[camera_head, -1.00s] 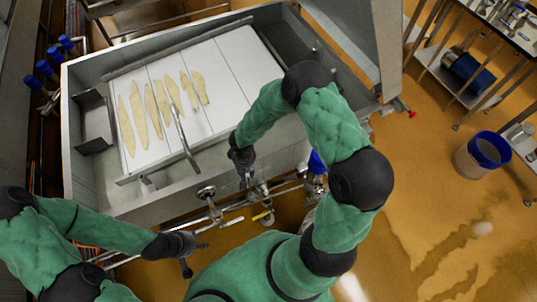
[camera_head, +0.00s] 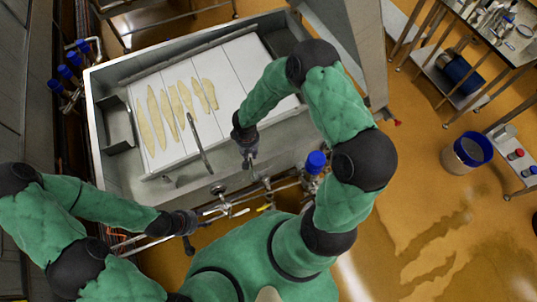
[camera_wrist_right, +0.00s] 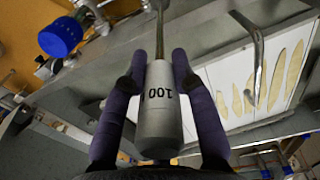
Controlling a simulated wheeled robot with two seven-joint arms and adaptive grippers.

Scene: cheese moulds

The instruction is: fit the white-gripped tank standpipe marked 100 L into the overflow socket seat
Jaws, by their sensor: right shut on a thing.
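The tank standpipe, marked 100, is in my right gripper. In the right wrist view its pale grey-white grip (camera_wrist_right: 160,118) lies between the two fingers, with a thin metal tube running away from it. My right gripper (camera_wrist_right: 158,75) is shut on this grip. In the head view my right gripper (camera_head: 250,160) is over the near side of the vat (camera_head: 118,215), by its front wall. My left gripper (camera_head: 187,238) is empty outside the vat's near left; its finger opening is too small to judge. I cannot make out the overflow socket seat.
Several pale strips (camera_head: 158,118) lie on white boards in the vat. A curved metal bar (camera_head: 198,145) stands at the boards' near edge. Valves and pipes (camera_head: 225,205) run along the vat's front, with a blue-capped fitting (camera_head: 316,162). A blue-rimmed bucket (camera_head: 467,152) stands right.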

